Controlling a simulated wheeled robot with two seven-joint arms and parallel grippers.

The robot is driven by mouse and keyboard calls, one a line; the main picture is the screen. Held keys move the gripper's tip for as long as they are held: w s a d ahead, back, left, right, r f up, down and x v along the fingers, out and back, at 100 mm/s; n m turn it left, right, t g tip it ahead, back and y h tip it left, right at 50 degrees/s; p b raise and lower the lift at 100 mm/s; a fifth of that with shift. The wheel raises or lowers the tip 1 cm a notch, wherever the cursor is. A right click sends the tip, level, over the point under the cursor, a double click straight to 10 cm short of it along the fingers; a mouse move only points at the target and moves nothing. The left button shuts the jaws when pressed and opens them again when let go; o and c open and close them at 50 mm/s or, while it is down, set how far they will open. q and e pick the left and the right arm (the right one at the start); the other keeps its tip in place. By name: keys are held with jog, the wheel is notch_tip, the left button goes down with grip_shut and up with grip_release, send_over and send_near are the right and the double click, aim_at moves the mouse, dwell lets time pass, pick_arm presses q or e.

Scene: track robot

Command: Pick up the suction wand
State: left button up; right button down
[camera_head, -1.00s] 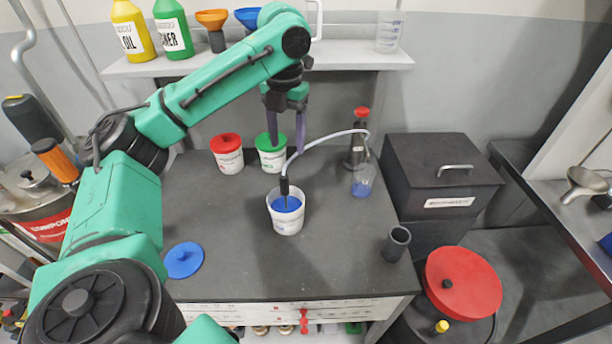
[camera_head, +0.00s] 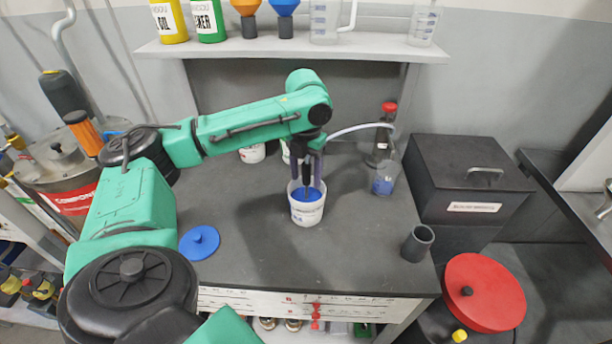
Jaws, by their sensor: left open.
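The suction wand (camera_head: 307,168) is a dark, thin tube standing in a white tub of blue contents (camera_head: 307,212) at the middle of the bench. A pale hose (camera_head: 358,128) runs from it to a flask (camera_head: 385,180) on the right. My left gripper (camera_head: 308,180) points down over the tub, its purple-grey fingers on either side of the wand's upper part. The fingers are open, and contact with the wand cannot be told. My arm partly hides the wand's top. My right gripper is not in view.
A blue lid (camera_head: 199,242) lies on the bench at left. A dark cup (camera_head: 417,243) stands at right, near a black lidded box (camera_head: 470,180). White tubs behind are partly hidden by my arm. A shelf (camera_head: 300,48) with bottles and funnels is above.

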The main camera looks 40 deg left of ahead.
pick_arm(q)
jog(key=c, duration=0.3)
jog(key=shift+w, duration=0.1)
grip_shut()
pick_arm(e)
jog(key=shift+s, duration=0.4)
